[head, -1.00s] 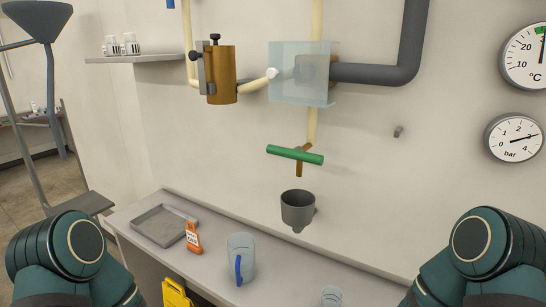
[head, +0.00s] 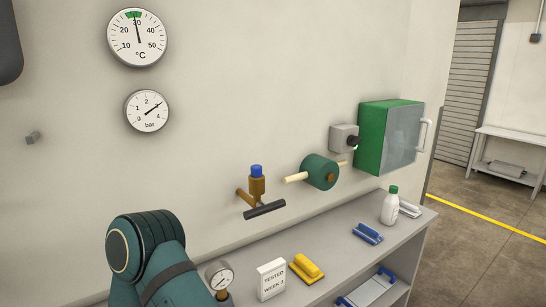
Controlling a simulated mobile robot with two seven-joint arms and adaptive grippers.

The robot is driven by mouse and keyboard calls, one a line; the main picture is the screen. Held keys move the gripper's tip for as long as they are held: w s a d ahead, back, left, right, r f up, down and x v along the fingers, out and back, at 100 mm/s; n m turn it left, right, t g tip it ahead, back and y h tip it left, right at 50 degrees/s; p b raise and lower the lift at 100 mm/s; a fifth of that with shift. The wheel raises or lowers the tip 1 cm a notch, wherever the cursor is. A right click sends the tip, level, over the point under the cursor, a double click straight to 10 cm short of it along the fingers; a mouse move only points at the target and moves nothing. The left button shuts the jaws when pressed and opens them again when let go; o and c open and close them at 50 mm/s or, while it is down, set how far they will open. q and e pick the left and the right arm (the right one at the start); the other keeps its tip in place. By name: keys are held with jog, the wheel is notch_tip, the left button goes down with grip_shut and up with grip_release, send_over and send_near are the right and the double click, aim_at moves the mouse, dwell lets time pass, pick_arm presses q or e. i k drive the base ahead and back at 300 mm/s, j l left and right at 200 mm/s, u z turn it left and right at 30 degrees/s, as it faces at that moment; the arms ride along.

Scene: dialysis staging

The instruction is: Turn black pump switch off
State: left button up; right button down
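A grey switch box (head: 341,137) is mounted on the wall, left of the green cabinet. A black knob (head: 353,141) sticks out of its front; its set position is too small to tell. Below and left of it, a teal pump-like cylinder (head: 318,172) sits on a cream pipe. Neither of my grippers is in view. Only a teal joint of one of my arms shows at the lower left, well away from the switch box.
A green cabinet (head: 373,136) with a clear door stands right of the switch. A brass valve (head: 257,187) with a black handle (head: 264,209) is further left. The grey counter (head: 330,240) below bears a white bottle (head: 390,206), a blue clip-like item (head: 367,233) and a yellow item (head: 307,268).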

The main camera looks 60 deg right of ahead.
aim_at(353, 141)
jog(key=z, duration=2.55)
jog(key=i+l, duration=0.1)
jog(key=l, duration=0.2)
jog(key=i+l+z, duration=0.1)
jog(key=l, duration=0.2)
